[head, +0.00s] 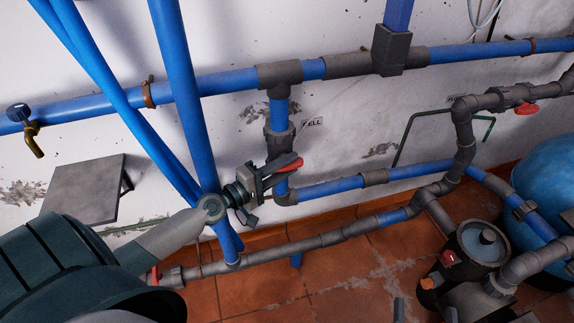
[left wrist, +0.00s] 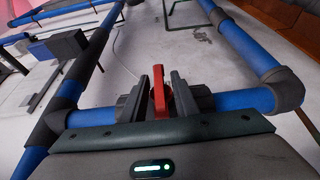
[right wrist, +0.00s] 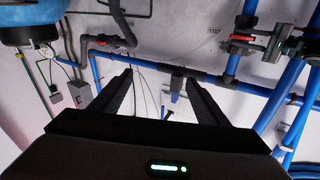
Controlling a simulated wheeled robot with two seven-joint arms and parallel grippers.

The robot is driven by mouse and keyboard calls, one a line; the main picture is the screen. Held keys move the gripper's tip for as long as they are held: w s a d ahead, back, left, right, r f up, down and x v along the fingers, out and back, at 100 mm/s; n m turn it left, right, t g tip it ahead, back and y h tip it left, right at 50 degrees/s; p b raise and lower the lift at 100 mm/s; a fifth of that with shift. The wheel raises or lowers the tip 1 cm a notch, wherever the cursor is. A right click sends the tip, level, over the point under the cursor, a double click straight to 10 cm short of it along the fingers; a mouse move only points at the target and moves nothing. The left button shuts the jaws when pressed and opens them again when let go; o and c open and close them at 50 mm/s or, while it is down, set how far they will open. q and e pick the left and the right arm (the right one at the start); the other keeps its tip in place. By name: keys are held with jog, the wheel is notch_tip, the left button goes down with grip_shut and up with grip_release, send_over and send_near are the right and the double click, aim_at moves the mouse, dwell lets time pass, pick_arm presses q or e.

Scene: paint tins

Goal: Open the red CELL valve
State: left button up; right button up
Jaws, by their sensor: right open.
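The red CELL valve handle (head: 288,166) sits on the short vertical blue pipe, below the small CELL label (head: 312,122). The handle lies crosswise to that pipe. My left gripper (head: 266,178) is at the handle. In the left wrist view the red handle (left wrist: 160,92) stands between the two close fingers (left wrist: 168,90), which appear shut on it. The right wrist view also shows my left gripper (right wrist: 277,44) at the red valve (right wrist: 240,39). My right gripper (right wrist: 156,98) is open and empty, away from the valve. The valve body is partly hidden by my left gripper.
Another red valve handle (head: 526,108) is on the pipe at right, and one more (head: 154,275) is at lower left. Blue pipes cross close to my left arm. A pump (head: 480,242) and a blue tank (head: 540,170) stand at right. Tiled floor (head: 340,272) lies below.

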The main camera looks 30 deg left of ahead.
pick_arm(q)
grip_shut()
jog(key=shift+f, duration=0.1)
pick_arm(e)
jog(key=shift+r, duration=0.1)
